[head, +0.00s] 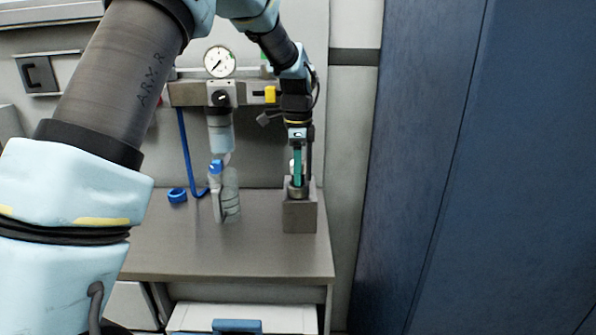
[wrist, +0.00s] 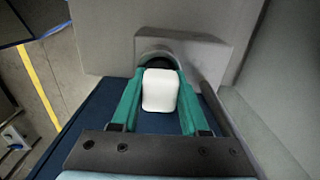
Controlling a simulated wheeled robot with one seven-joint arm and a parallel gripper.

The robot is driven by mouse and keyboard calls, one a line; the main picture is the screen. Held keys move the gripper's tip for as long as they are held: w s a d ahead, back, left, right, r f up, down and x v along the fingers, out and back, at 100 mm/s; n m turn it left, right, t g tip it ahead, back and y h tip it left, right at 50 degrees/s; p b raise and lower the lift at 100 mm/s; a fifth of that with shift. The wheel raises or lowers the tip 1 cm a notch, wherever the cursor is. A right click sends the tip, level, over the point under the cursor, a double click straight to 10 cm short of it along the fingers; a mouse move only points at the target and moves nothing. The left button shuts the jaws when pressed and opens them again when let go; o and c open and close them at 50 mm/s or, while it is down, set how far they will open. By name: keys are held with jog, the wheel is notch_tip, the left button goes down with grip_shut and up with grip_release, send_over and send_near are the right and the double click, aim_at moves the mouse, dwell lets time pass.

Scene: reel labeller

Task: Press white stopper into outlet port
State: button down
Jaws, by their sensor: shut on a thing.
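My gripper (head: 297,172) points down over a grey block (head: 300,216) on the right of the bench in the head view. In the wrist view, its two teal fingers are shut on the white stopper (wrist: 160,91), one on each side. The outlet port (wrist: 157,58) shows there as a dark round opening with a grey rim in the block, just beyond the stopper and fingertips. The stopper partly hides the opening. In the head view the fingers largely cover the stopper, and I cannot tell whether it touches the port.
A pressure gauge (head: 219,61) and a filter unit (head: 220,128) are on the back wall left of my arm. A clear bottle (head: 231,195) and a blue ring (head: 177,195) are on the bench (head: 240,259). A blue panel (head: 480,170) stands at the right.

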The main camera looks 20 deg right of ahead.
jog(key=shift+f, duration=0.1)
dwell(0.5)
jog(key=shift+f, duration=0.15)
jog(key=shift+s+a+r, duration=0.1)
jog(key=shift+r, duration=0.3)
jog(key=shift+f, duration=0.2)
jog(key=shift+f, duration=0.15)
dwell(0.3)
jog(key=shift+r+p, duration=0.35)
jog(key=shift+p, duration=0.25)
